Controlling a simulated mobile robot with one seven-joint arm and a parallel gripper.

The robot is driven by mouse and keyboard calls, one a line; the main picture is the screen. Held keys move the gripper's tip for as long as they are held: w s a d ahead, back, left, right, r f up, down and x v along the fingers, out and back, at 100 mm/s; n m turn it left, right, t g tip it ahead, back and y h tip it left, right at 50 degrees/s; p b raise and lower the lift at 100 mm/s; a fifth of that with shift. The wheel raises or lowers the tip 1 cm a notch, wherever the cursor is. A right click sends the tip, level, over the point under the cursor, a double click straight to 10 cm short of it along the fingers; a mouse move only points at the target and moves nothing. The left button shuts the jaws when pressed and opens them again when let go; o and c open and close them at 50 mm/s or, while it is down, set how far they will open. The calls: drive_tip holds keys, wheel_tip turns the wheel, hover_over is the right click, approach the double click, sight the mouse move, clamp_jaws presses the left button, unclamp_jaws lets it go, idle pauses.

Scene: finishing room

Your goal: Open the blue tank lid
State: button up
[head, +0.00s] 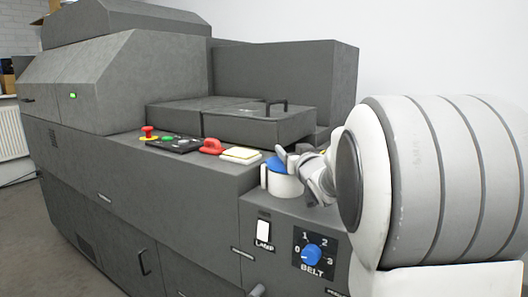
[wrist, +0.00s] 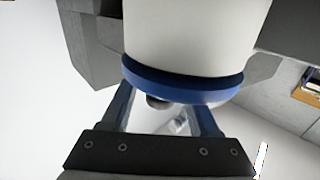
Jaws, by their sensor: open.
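The tank is a small white cylinder (head: 284,186) on the machine's front ledge, with a blue lid (head: 274,164) on top, partly hidden behind my gripper. My gripper (head: 287,155) is at the right side of the lid in the head view. In the wrist view the white tank body (wrist: 195,35) hangs from the top, with the blue lid (wrist: 185,85) below it, so the view looks upside down. A dark round knob (wrist: 157,103) shows on the lid between my open fingers (wrist: 162,112). I cannot tell whether the fingers touch the lid.
A dark hatch with a handle (head: 278,104) lies behind. A blue BELT dial (head: 312,253) and a LAMP switch (head: 263,231) are on the front below.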

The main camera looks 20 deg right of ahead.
clamp_jaws()
idle(0.3)
idle(1.2)
